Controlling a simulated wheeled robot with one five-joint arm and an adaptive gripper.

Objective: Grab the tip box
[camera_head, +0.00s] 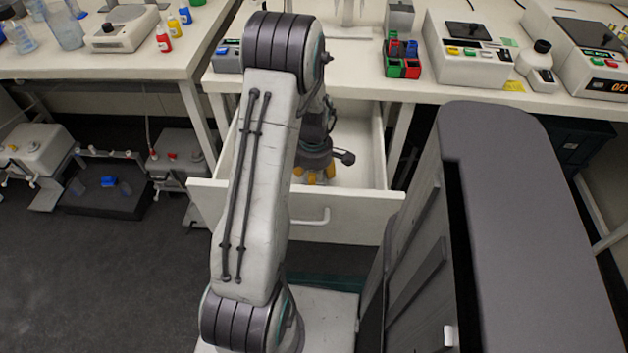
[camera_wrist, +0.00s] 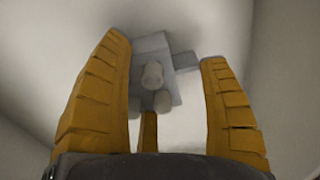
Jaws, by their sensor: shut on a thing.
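My gripper (camera_head: 316,172) reaches down into the open drawer (camera_head: 345,227) under the bench; its yellow fingers are near the drawer floor. In the wrist view my gripper (camera_wrist: 165,48) has its yellow fingers around a grey block (camera_wrist: 154,44) with pale round cylinders on it, and is shut on it. The block lies nearer the left finger. I cannot tell for sure whether it is the tip box. In the head view my arm and gripper hide whatever is between the fingers.
The drawer's walls and front stand close around my gripper. On the bench above are a red and green rack (camera_head: 404,58) and a white device with a dark screen (camera_head: 468,48). Colored bottles (camera_head: 163,40) stand on the left bench. The floor at the left front is clear.

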